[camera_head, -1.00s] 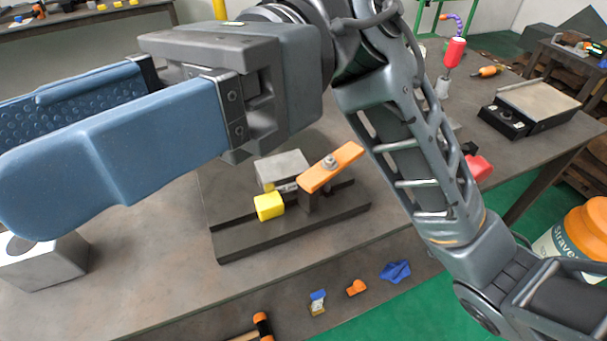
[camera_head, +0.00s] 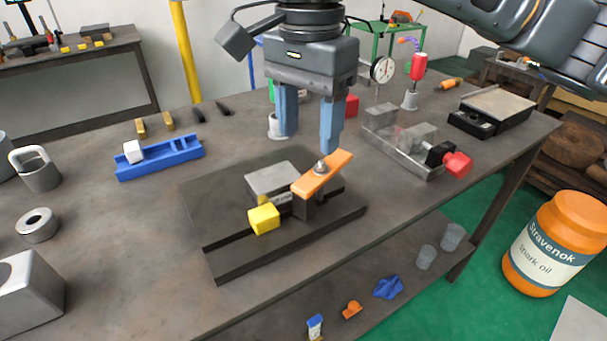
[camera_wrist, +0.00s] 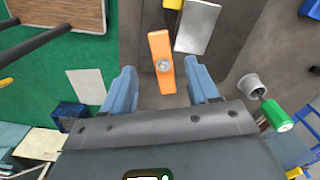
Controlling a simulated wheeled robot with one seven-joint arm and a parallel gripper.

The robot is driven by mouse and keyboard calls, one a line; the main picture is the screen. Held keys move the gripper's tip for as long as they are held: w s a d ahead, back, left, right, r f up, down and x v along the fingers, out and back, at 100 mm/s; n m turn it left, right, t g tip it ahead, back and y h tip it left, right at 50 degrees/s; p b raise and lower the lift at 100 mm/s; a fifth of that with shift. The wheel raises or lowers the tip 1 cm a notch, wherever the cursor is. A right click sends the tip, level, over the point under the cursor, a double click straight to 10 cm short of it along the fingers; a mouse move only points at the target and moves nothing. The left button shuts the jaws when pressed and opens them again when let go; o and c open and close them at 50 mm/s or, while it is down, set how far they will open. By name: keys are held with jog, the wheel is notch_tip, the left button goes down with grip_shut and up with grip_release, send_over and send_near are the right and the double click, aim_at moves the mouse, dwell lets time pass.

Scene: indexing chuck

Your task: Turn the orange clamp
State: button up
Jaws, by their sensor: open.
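The orange clamp (camera_head: 323,174) is a flat bar with a bolt through its middle, on a dark block on the black fixture plate (camera_head: 225,262). In the head view it slants from lower left to upper right. A silver block (camera_head: 272,178) and a yellow block (camera_head: 263,218) sit beside it on the left. My gripper (camera_head: 309,138) points down with its two blue fingers apart, above and behind the clamp. In the wrist view the clamp (camera_wrist: 161,62) lies ahead, in line with the gap between my open fingers (camera_wrist: 160,88). Nothing is between the fingers.
A blue holder (camera_head: 160,157) lies to the left. A red-handled tool (camera_head: 417,67) and a dial gauge (camera_head: 382,70) stand behind. The table's front edge is clear.

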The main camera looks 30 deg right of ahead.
aim_at(308, 182)
jog(key=shift+f, duration=3.85)
grip_shut()
